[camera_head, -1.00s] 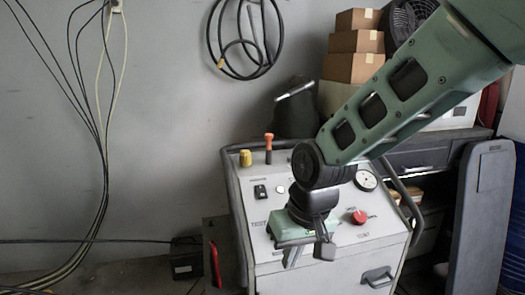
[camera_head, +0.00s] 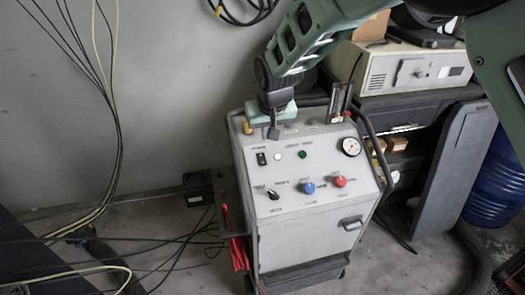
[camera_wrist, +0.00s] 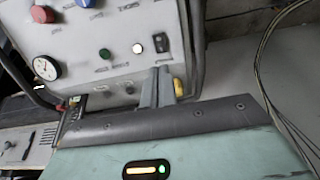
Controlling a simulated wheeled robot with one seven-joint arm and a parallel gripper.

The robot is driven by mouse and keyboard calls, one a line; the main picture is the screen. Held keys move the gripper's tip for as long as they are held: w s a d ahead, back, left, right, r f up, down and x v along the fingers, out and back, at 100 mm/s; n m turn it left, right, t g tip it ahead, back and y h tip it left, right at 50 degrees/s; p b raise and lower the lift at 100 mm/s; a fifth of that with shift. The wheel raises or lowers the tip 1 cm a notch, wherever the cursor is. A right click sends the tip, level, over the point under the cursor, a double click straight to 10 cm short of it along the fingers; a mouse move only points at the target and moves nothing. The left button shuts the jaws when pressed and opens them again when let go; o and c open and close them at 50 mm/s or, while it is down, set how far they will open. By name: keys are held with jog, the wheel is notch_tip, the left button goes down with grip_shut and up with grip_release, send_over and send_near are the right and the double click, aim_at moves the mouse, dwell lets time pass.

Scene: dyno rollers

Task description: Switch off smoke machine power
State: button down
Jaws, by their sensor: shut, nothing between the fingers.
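The smoke machine (camera_head: 305,225) is a white cart with a sloped control panel. A black rocker switch (camera_head: 261,158) sits at the panel's upper left, beside a white button (camera_head: 278,155) and a green one (camera_head: 303,154). In the wrist view the rocker switch (camera_wrist: 160,42) is just beyond my fingertips. My gripper (camera_head: 273,131) is shut and empty at the panel's top edge, above the rocker switch. In the wrist view my gripper (camera_wrist: 157,78) points at the panel's edge. I cannot tell whether it touches. The switch's position is too small to read.
The panel also has a gauge (camera_head: 351,147), a blue knob (camera_head: 308,188), a red knob (camera_head: 340,181) and a black selector (camera_head: 273,195). A yellow cap (camera_wrist: 178,87) is close beside my fingers. Cables (camera_head: 110,180) hang and lie at left. A dark panel (camera_head: 450,170) stands at right.

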aim_at(262, 163)
jog(key=shift+f, duration=0.15)
jog(key=p+x, duration=0.5)
jog(key=x, duration=0.8)
jog(key=shift+w+f, duration=0.15)
jog(key=shift+f, duration=0.25)
jog(key=shift+f, duration=0.1)
jog(key=shift+f+b, duration=0.45)
jog(key=shift+b, duration=0.5)
jog(key=shift+r, duration=0.1)
jog(key=shift+d, duration=0.1)
jog(key=shift+r, duration=0.1)
jog(key=shift+r+p, duration=0.4)
jog(key=shift+r, duration=0.25)
